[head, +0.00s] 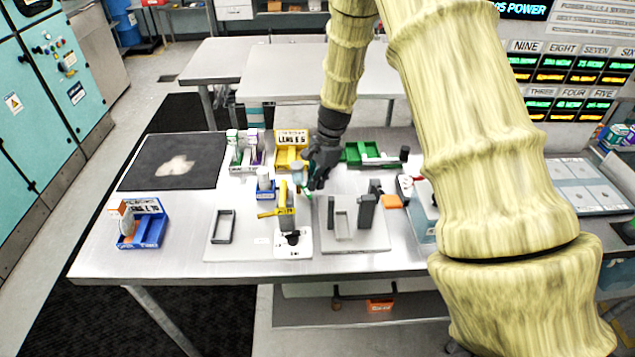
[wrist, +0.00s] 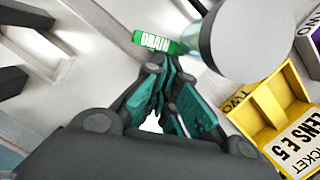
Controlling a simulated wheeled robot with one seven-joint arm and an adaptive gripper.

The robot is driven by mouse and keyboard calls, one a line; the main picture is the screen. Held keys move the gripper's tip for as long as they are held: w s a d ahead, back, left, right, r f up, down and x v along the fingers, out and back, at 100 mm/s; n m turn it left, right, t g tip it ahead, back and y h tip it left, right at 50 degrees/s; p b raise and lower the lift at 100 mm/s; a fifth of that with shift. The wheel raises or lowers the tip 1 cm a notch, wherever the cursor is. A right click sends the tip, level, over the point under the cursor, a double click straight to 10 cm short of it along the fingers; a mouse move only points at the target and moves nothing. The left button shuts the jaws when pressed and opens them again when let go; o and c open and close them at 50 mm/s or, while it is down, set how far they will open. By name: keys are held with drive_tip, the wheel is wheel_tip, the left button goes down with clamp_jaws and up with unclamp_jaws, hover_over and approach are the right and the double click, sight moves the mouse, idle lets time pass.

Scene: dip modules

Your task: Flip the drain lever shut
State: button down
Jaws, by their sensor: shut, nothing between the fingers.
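The green drain lever (wrist: 155,43), marked "DRAIN", shows in the wrist view just past my fingertips, beside a pale round cylinder (wrist: 248,38). A small bit of green, likely the same lever (head: 306,193), shows beneath my gripper in the head view. My gripper (wrist: 168,72) is shut and empty, its teal fingers close together with their tips at the lever's near edge. I cannot tell whether they touch it. In the head view my gripper (head: 312,182) points down over the middle of the table, hiding part of the fixture.
A yellow ticket tray (wrist: 262,108) lies right of my fingers in the wrist view. In the head view, a yellow-handled fixture (head: 287,215) stands left of my gripper, and a grey plate with dark uprights (head: 366,212) stands right. A green tray (head: 357,153) is behind.

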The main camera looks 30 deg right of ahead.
drive_tip(key=shift+d, duration=0.1)
drive_tip(key=d, duration=0.2)
drive_tip(key=d+p, duration=0.1)
drive_tip(key=shift+d+f, duration=0.3)
drive_tip(key=shift+d, duration=0.1)
drive_tip(key=shift+w+d+r+b, duration=0.1)
drive_tip(key=shift+d+r+b, duration=0.1)
drive_tip(key=shift+r+b, duration=0.1)
drive_tip(key=b+v, duration=0.2)
drive_tip(key=v, duration=0.7)
drive_tip(key=shift+r+b, duration=0.2)
drive_tip(key=shift+b, duration=0.1)
